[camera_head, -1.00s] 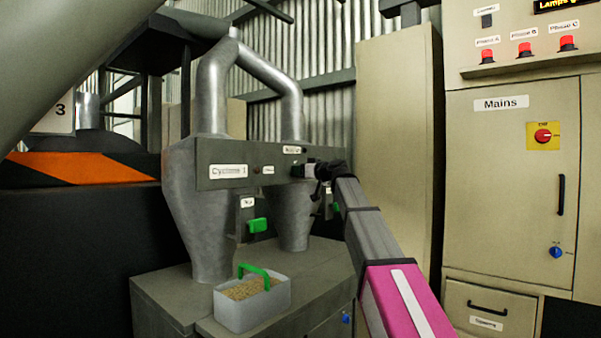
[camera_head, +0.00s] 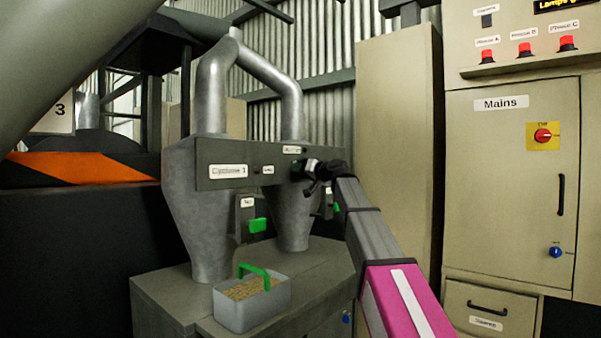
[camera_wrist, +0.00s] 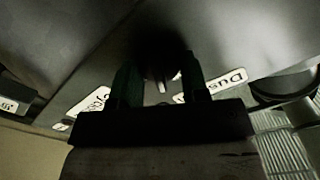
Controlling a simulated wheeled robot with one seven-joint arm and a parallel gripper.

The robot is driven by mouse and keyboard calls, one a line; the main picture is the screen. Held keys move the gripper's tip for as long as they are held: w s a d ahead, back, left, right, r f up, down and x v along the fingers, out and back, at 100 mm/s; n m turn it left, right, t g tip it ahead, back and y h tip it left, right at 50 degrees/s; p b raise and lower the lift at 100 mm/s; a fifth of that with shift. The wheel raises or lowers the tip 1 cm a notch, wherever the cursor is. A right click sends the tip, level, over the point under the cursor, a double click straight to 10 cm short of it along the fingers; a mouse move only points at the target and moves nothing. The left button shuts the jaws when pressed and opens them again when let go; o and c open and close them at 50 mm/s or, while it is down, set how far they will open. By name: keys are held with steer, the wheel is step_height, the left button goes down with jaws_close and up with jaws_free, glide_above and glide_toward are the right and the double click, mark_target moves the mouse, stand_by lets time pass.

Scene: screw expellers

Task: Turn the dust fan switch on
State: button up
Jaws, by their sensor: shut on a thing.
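The dust fan switch (camera_wrist: 161,86) shows in the wrist view as a small pale metal lever. It sits between my dark fingers, beside a partly hidden label reading "Dus..." (camera_wrist: 228,82). My gripper (camera_wrist: 158,72) is shut on this lever at the grey panel. In the head view my gripper (camera_head: 307,171) is at the right part of the Cyclone panel (camera_head: 220,152), just below a small label (camera_head: 293,150). The switch itself is hidden there by the gripper. Dark shadow around the fingertips hides the lever's exact position.
A bin of grain (camera_head: 252,305) sits on the bench below. A tall beige cabinet (camera_head: 392,150) and the Mains cabinet (camera_head: 510,190) stand to the right.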

steer(key=m, duration=0.6)
steer(key=shift+d+f, duration=0.1)
stand_by(0.6)
steer(key=o, duration=0.9)
steer(key=v, duration=1)
steer(key=shift+s+d, duration=0.25)
steer(key=shift+d, duration=0.05)
